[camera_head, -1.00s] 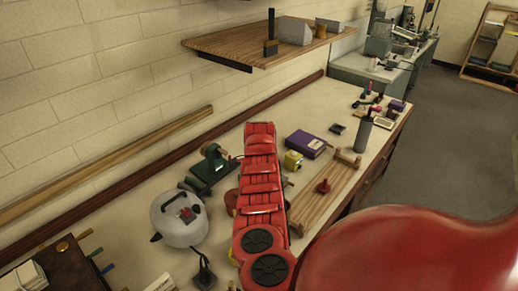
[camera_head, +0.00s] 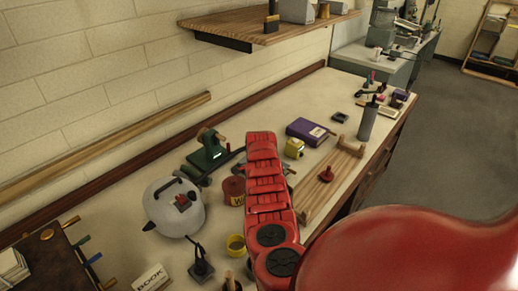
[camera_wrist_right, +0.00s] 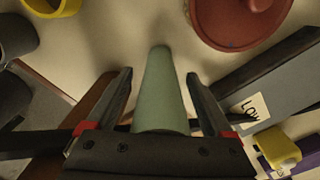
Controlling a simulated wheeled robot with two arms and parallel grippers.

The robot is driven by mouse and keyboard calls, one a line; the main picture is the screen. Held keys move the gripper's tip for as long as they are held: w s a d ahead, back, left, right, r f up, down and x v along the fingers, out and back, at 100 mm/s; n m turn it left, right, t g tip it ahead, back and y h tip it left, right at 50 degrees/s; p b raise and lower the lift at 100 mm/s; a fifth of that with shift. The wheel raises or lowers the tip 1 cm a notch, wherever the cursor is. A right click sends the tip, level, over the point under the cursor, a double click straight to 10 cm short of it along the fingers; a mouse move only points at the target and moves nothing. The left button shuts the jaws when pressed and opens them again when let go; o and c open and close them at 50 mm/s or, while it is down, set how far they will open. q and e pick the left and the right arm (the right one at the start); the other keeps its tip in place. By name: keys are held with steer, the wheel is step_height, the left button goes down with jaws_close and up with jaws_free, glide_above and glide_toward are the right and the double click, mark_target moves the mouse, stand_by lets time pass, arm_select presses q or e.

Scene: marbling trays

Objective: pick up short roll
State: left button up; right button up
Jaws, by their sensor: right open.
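A pale green cylinder (camera_wrist_right: 160,90), which looks like the short roll, lies or stands between the spread fingers of my right gripper (camera_wrist_right: 160,92) in the right wrist view. A gap shows on each side, so the gripper is open and around it, not clamped. Whether the cylinder touches the palm, I cannot tell. In the head view my red arm hides the cylinder and the gripper. My left gripper is in neither view.
A red-brown round tin (camera_wrist_right: 240,15) and a yellow ring (camera_wrist_right: 50,6) lie close by. On the bench (camera_head: 315,105) stand a kettle (camera_head: 174,208), a dark green device (camera_head: 207,156), a yellow block (camera_head: 295,147), a purple box (camera_head: 310,132) and a wooden rack (camera_head: 333,180).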

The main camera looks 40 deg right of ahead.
steer(key=shift+r, duration=0.15)
steer(key=shift+c, duration=0.7)
jaws_close()
